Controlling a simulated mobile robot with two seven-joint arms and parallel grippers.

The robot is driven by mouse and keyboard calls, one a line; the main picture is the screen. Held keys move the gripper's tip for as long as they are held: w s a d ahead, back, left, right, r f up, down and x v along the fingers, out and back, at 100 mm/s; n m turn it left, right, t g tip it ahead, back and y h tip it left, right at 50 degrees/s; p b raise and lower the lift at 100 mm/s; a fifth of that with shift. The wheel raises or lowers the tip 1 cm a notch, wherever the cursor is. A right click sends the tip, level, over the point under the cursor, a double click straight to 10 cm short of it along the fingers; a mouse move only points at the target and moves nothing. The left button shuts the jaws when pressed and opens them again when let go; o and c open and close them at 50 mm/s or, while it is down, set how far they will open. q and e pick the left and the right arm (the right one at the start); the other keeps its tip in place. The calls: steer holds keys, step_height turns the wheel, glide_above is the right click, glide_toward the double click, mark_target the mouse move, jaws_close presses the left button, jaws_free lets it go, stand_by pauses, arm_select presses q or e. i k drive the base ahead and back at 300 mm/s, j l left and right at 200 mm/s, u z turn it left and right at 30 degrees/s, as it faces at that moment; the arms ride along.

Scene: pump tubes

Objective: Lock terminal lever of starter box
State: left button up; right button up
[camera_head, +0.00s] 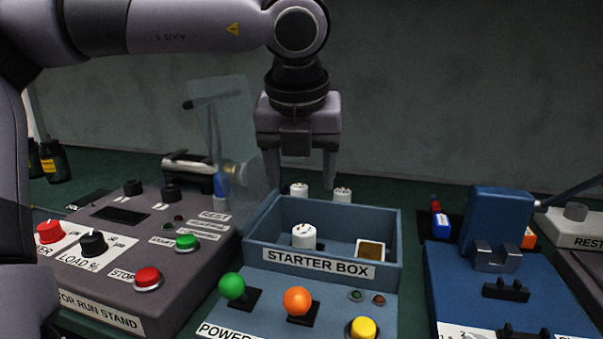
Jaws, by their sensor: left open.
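The starter box (400,228) is a blue-grey open box with a "STARTER BOX" label and a sloping front panel. On the panel stand a green-knobbed lever (232,286) and an orange-knobbed lever (298,301); a label starting "POWE" is partly cut off below. I cannot tell which is the terminal lever. A white cylinder (304,236) stands inside the box, and two white-topped posts (299,190) show at its back edge. My left gripper (300,180) points down, open and empty, above the back of the box. My right gripper is not in view.
A yellow button (362,328) is at the panel's front. A grey motor run stand (110,280) with knobs and buttons is on the left, with a clear panel (230,120) behind it. A blue fixture (497,216) stands on the right. Dark bottles (53,160) are far left.

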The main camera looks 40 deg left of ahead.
mark_target(296, 300)
steer(key=k+l, duration=0.75)
steer(key=l, duration=0.2)
